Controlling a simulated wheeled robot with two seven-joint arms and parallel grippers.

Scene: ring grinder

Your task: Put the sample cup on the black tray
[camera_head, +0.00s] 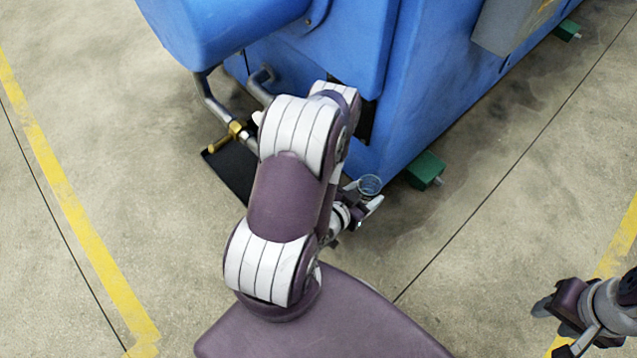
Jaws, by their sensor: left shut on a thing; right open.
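The sample cup (369,184) is a small clear, bluish cup with its round opening facing up. My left gripper (366,198) is shut on it and holds it in front of the blue machine, right of my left arm. The black tray (233,172) lies on the floor under the machine's pipes, left of my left arm, which hides part of it. My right gripper (562,325) is at the lower right edge, open and far from the cup and tray.
The blue ring grinder (425,80) fills the upper middle. Its bent pipes and a yellow valve (232,134) overhang the tray. A green foot (425,169) stands near the cup. The concrete floor is clear at left and right, with yellow lines (75,225).

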